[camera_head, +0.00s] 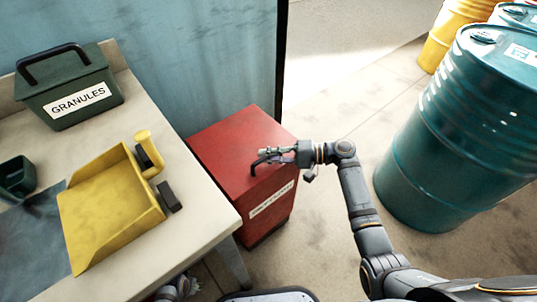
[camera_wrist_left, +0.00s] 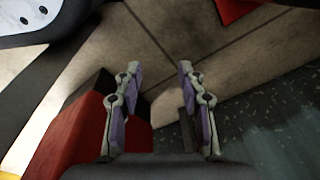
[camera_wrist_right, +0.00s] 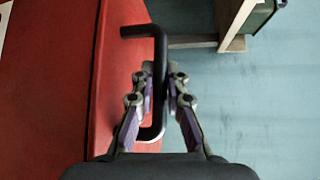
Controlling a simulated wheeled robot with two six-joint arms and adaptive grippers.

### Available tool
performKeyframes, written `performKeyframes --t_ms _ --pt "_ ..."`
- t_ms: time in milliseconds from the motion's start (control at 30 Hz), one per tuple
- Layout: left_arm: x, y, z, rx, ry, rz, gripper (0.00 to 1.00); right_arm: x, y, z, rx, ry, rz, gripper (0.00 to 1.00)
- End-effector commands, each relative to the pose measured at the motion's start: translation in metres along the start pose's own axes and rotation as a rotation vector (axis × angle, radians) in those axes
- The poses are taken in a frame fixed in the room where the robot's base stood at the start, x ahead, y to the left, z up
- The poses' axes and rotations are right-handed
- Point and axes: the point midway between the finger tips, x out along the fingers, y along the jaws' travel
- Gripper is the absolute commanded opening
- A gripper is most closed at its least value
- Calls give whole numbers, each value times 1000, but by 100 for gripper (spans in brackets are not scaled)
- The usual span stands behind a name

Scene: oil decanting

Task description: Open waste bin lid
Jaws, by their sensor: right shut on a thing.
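The red waste bin (camera_head: 272,208) stands on the floor beside the table, with a white label on its front. Its red lid (camera_head: 228,140) lies flat and closed on top. A black bar handle (camera_head: 256,166) is on the lid's front part. My right gripper (camera_head: 266,158) reaches in from the right and is shut on this handle. In the right wrist view the handle (camera_wrist_right: 160,50) runs between the fingers (camera_wrist_right: 160,80), with the red lid (camera_wrist_right: 60,80) to the left. My left gripper (camera_wrist_left: 157,75) is open and empty, low over the floor. Only a part of it shows at the bottom of the head view.
The table (camera_head: 203,215) left of the bin holds a green granules box (camera_head: 70,90), a yellow dustpan (camera_head: 110,205) and a dark green cup (camera_head: 17,177). Teal drums (camera_head: 450,140) and a yellow drum (camera_head: 450,30) stand right. Floor between bin and drums is clear.

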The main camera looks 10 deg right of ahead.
Motion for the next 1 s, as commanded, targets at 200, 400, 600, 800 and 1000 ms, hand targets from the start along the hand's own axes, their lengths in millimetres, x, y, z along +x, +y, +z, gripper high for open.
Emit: performKeyframes --t_ms 200,400,600,800,1000 --pt "27 -12 34 4 7 -21 40 -1 -22 0 27 1 28 0" --pt "32 -14 73 4 -3 -24 40 -1 -42 0 72 0 72 0" --pt "26 -15 121 5 -22 -23 40 1 -63 -2 123 0 122 0" --pt "1 -16 151 7 -26 -22 40 4 -90 -5 187 -1 188 0" --pt "-32 -17 147 7 -28 -22 40 10 -120 -12 267 -2 267 0"
